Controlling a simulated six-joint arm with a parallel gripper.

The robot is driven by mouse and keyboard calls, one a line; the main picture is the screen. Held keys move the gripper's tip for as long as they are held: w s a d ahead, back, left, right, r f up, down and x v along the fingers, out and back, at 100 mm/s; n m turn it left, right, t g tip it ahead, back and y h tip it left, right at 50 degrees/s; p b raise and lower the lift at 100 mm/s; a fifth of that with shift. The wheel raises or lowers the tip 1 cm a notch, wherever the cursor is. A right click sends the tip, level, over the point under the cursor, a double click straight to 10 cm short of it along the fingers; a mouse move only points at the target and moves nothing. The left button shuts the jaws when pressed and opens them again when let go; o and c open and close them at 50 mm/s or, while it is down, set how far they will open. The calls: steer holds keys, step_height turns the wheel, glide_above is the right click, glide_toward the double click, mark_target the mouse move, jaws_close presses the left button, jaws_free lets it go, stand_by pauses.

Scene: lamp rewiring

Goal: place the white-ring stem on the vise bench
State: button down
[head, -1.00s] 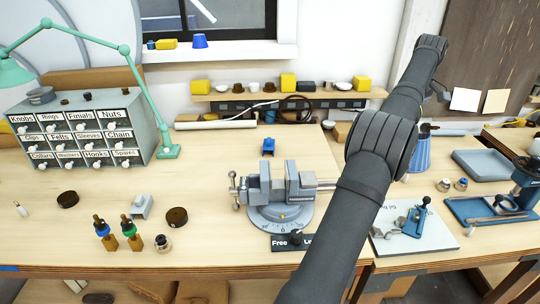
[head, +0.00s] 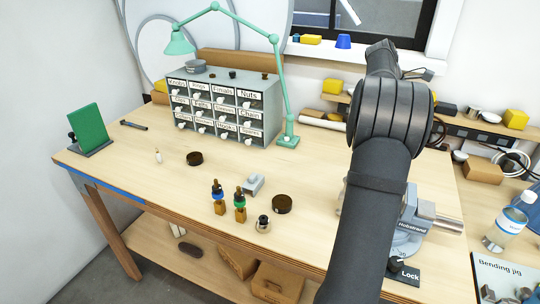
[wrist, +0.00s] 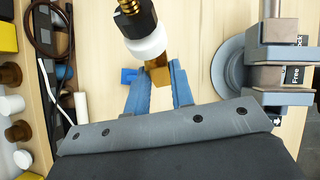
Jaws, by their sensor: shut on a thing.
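The white-ring stem (wrist: 148,42) shows in the wrist view, with a dark and brass threaded upper part, a white ring and a brass-coloured block at its end. My gripper (wrist: 160,70) has its blue fingers shut on that block. The wooden bench (wrist: 205,25) lies below it. The grey vise (wrist: 280,75) with its round base is to the right of my gripper in the wrist view. In the head view the vise (head: 410,225) is partly hidden behind my arm, and my gripper and the held stem are not visible.
The drawer cabinet (head: 225,105) and green lamp (head: 288,141) are behind. The bench's left part has free room.

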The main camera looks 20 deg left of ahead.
steer(key=s+a+r+n+t, duration=0.1)
steer(key=s+a+n+t, duration=0.25)
steer(key=a, duration=0.75)
steer(key=s+a+n+t, duration=0.25)
steer(key=a+n, duration=0.25)
steer(key=a, duration=0.6)
steer(key=n+t+y, duration=0.5)
steer(key=n+y, duration=0.1)
steer(key=n, duration=0.1)
glide_above(230, 175)
step_height(230, 175, down, 17)
steer(key=shift+f, duration=2.25)
steer(key=shift+f, duration=0.15)
steer(key=c, duration=1.3)
jaws_free()
steer(key=shift+o, duration=0.2)
